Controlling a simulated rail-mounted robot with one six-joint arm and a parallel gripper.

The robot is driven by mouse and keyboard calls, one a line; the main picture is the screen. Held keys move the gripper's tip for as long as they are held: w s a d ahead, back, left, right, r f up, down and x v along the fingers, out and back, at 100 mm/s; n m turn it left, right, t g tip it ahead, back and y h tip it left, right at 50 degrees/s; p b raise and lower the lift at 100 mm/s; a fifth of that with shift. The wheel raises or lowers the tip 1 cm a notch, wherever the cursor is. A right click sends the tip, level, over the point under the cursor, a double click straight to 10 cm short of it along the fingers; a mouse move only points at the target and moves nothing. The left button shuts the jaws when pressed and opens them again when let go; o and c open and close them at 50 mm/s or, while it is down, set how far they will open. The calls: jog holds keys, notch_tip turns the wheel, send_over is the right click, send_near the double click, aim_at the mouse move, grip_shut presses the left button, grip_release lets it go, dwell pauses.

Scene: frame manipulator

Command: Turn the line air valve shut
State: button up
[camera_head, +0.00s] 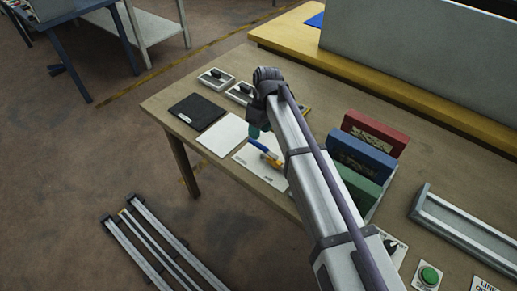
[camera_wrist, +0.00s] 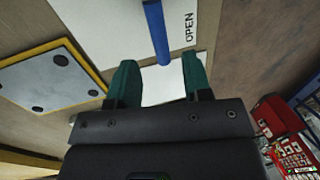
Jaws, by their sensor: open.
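The line air valve shows in the head view as a blue lever (camera_head: 259,145) with a yellow part (camera_head: 273,160), on a white plate on the bench. In the wrist view the blue lever (camera_wrist: 156,30) comes down from the top edge, its lower end close to the gap between my green fingers. The word OPEN is printed on the plate (camera_wrist: 110,18) to its right. My gripper (camera_wrist: 160,82) is open, with no contact on the lever visible. In the head view its teal tip (camera_head: 255,132) is beside the lever, mostly hidden by my wrist.
A black pad (camera_head: 198,111) and a white sheet (camera_head: 222,134) lie left of the valve. Red (camera_head: 375,132), blue (camera_head: 360,155) and green (camera_head: 352,184) binder-like blocks stand to the right. A green button (camera_head: 429,275) and a grey rail (camera_head: 460,225) are farther right.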

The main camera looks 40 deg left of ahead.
aim_at(262, 147)
jog(key=f+b, duration=0.1)
jog(key=f, duration=0.1)
jog(key=s+f+b, duration=0.1)
jog(key=f+b, duration=0.1)
jog(key=shift+f, duration=0.4)
jog(key=shift+r, duration=0.15)
grip_shut()
